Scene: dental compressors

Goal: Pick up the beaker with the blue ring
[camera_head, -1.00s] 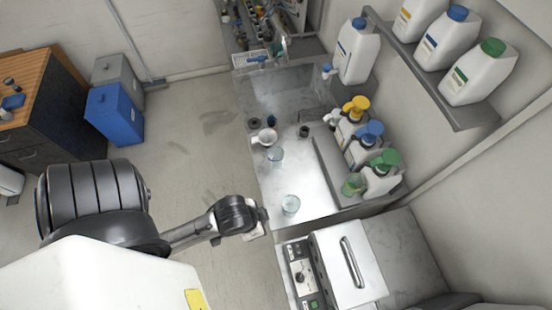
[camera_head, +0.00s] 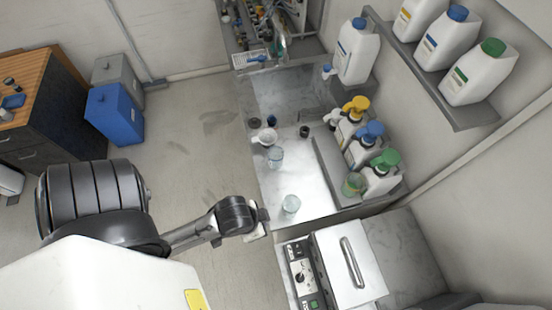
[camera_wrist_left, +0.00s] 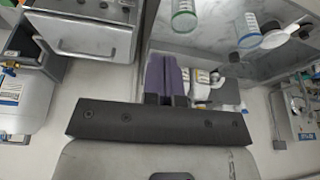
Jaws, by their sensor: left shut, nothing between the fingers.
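In the left wrist view, a clear beaker with a blue ring (camera_wrist_left: 248,30) is at the upper right, beside a white cup-like vessel. It seems to be the clear beaker (camera_head: 275,157) on the metal bench in the head view, where its ring colour is hard to tell. A beaker with a green ring (camera_wrist_left: 185,15) is cut off by the top edge of the wrist view. My left gripper (camera_wrist_left: 167,75) is shut and empty, apart from the beakers. In the head view it is near the bench's front left corner, mostly hidden by my wrist. My right gripper is out of view.
Another clear beaker (camera_head: 291,205) stands near the bench's front edge. A white vessel (camera_head: 265,137) and small dark items are behind the blue-ringed beaker. Pump bottles (camera_head: 365,147) line the right. A boxy device with a handle (camera_head: 345,262) stands in front.

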